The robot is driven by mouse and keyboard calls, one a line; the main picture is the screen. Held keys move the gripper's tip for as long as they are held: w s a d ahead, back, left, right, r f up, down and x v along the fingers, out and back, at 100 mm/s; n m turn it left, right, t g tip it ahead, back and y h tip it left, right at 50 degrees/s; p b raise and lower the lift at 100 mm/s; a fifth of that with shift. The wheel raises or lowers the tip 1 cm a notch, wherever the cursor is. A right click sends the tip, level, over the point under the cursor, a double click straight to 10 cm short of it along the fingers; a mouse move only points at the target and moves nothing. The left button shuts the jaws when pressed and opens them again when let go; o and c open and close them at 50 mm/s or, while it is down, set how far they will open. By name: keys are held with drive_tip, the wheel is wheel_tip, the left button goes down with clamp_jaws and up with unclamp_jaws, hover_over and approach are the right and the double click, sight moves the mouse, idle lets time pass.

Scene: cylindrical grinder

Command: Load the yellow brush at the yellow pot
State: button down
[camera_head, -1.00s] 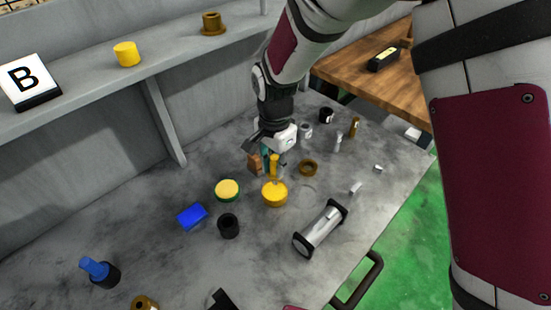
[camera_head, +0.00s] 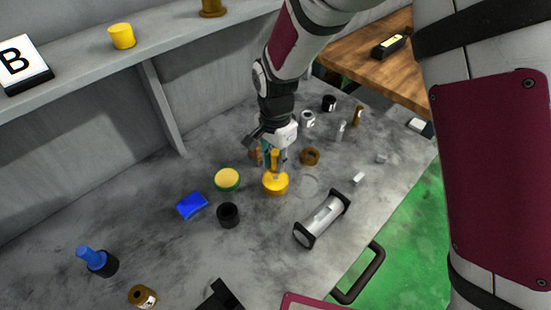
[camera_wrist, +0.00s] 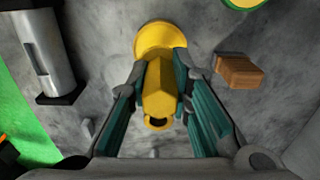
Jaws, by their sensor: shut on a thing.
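The yellow brush (camera_wrist: 158,88) has a faceted handle with a small holed end, clear in the wrist view. My gripper (camera_wrist: 160,75) is shut on this handle, with a teal finger on each side. In the head view the brush handle (camera_head: 275,158) stands upright above the yellow pot (camera_head: 275,185). The pot also shows in the wrist view (camera_wrist: 160,36), behind the handle's far end. The brush's lower end is hidden, so I cannot tell how deep it sits in the pot.
A brown block (camera_wrist: 239,72) lies close to my gripper. A green-rimmed yellow-topped tin (camera_head: 227,179), a blue block (camera_head: 191,205) and a black cup (camera_head: 228,215) stand left of the pot.

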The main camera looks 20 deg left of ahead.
sight(276, 152)
drive_tip(key=shift+f, duration=0.55)
idle(1.8)
drive_tip(key=shift+r, duration=0.1)
drive_tip(key=shift+r+p, duration=1.95)
drive_tip(key=shift+r, duration=1.5)
